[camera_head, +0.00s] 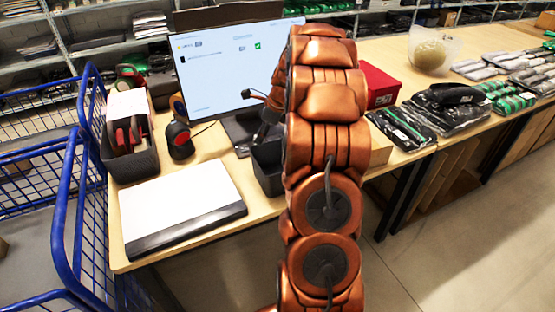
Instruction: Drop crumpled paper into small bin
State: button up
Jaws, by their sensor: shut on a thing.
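A small dark bin (267,172) stands on the table beside my copper arm, which covers its right side. Part of my gripper (262,98), dark with copper-orange, shows at the arm's left edge, in front of the monitor and above the bin. Most of it is hidden behind my arm. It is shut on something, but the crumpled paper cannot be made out. The inside of the bin is mostly hidden.
A monitor (225,65) stands behind the bin. A black scanner (179,140), a grey box (132,160) and a white-topped flat device (183,205) are at left. A blue cart (62,215) borders the table. A red box (378,86) and bagged garments (455,112) lie right.

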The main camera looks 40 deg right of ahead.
jog(key=s+d+r+m+h+p, duration=0.1)
jog(key=s+d+m+p, duration=0.1)
jog(key=s+d+m, duration=0.25)
notch_tip(320, 180, down, 6)
jog(key=b, duration=0.5)
jog(key=shift+s+d+t, duration=0.3)
jog(key=o, duration=0.8)
jog(key=shift+c, duration=0.2)
jog(key=v, duration=1.2)
jog(key=shift+a, duration=0.2)
jog(key=shift+r, duration=0.1)
